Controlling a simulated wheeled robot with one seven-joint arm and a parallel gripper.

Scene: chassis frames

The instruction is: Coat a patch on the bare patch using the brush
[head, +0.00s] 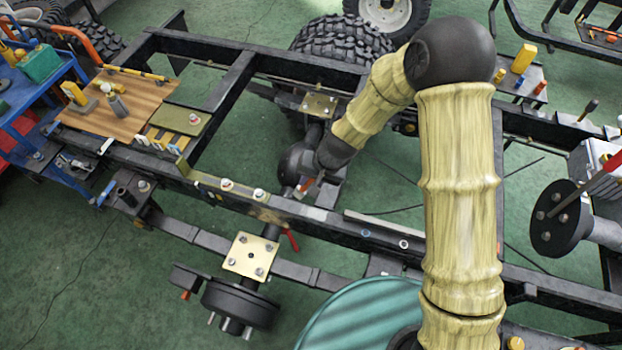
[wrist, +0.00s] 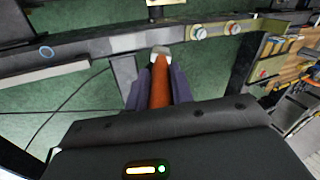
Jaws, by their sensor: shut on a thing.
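My gripper (wrist: 160,85) is shut on the brush, with its fingers on both sides of the orange-brown handle (wrist: 160,88). The brush's pale grey tip (wrist: 160,53) points away from me and overlaps the dark chassis rail in the wrist view. In the head view the brush (head: 305,187) shows small beside the long rail, partly hidden by my gripper. A lighter grey area on the rail (head: 314,214) looks like the bare patch; its edges are unclear. I cannot tell whether the tip touches the rail.
Two bolts with pale washers (head: 259,194) stand on the rail left of the brush. A brass plate with bolts (head: 251,256) and a hub lie below. A wooden board (head: 118,105) with small items sits at upper left. A large tyre (head: 340,42) stands behind.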

